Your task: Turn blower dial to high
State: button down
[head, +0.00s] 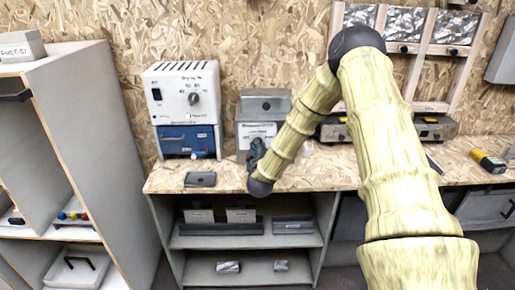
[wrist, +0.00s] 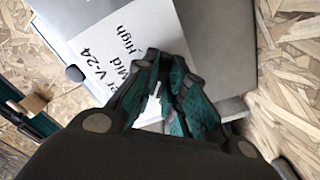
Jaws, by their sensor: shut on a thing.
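A grey box (head: 264,104) with a white printed label (head: 250,131) stands on the bench near the wall. In the wrist view the label (wrist: 110,58) shows the end of a word, "V.24", "Mid" and "High". My gripper (head: 257,150) is at the front of this box, below the label. In the wrist view my gripper's green and black fingers (wrist: 165,92) are drawn together against the box face beside the words. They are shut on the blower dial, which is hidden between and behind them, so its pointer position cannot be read.
A white and blue unit (head: 183,98) with its own knob stands to the left. A small dark flat object (head: 200,179) lies at the bench's front edge. A yellow tool (head: 487,161) lies far right. My arm covers part of the bench right of the box.

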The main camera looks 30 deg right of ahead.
jog(key=m+b, duration=1.3)
jog(key=m, duration=0.9)
jog(key=shift+f+m, duration=0.15)
jog(key=shift+m, duration=0.25)
dwell(0.4)
jog(key=c, duration=1.5)
grip_release()
jog(key=shift+s, duration=0.1)
